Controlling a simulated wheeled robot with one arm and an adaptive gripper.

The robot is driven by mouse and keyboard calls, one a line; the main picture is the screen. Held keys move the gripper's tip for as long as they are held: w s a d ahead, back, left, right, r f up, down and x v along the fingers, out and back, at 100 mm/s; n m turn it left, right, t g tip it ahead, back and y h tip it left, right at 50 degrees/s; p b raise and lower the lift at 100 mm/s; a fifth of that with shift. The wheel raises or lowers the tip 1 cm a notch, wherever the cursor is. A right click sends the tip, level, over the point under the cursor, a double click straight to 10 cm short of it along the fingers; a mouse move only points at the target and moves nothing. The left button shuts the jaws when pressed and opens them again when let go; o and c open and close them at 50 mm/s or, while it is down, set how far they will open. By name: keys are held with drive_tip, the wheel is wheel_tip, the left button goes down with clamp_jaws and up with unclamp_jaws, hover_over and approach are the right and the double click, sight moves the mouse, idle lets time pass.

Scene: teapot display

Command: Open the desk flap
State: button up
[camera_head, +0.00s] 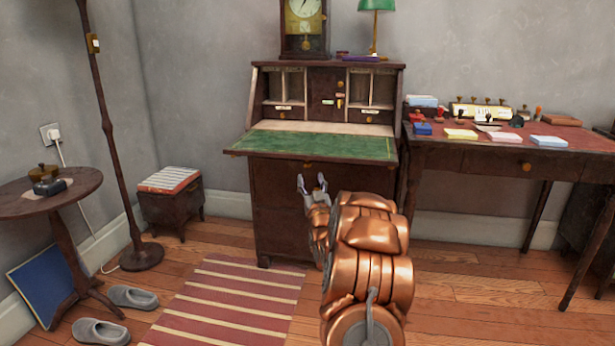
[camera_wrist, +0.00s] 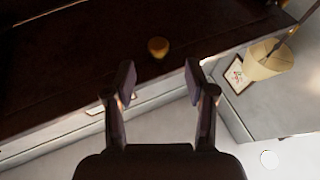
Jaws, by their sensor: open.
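The desk flap (camera_head: 320,145) of the dark wooden bureau is folded down and lies about level, its green writing surface facing up. Small compartments (camera_head: 328,95) show behind it. My gripper (camera_head: 312,182) is open and empty, in front of the bureau and a little below the flap's front edge. In the wrist view, the two fingers of my gripper (camera_wrist: 160,80) are apart with nothing between them. A round brass knob (camera_wrist: 158,47) on dark wood shows just beyond the fingertips, not touched.
A side table (camera_head: 580,145) with stamps and paper stacks stands right of the bureau. A lamp pole (camera_head: 115,120), a small chest (camera_head: 172,205) and a round table (camera_head: 80,185) stand left. A striped rug (camera_head: 235,300) and slippers (camera_head: 100,332) lie on the floor.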

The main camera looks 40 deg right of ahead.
sight(307, 164)
drive_tip(key=shift+b+x, duration=1.3)
drive_tip(key=shift+x, duration=2.6)
drive_tip(key=shift+s+d, duration=0.1)
clamp_jaws()
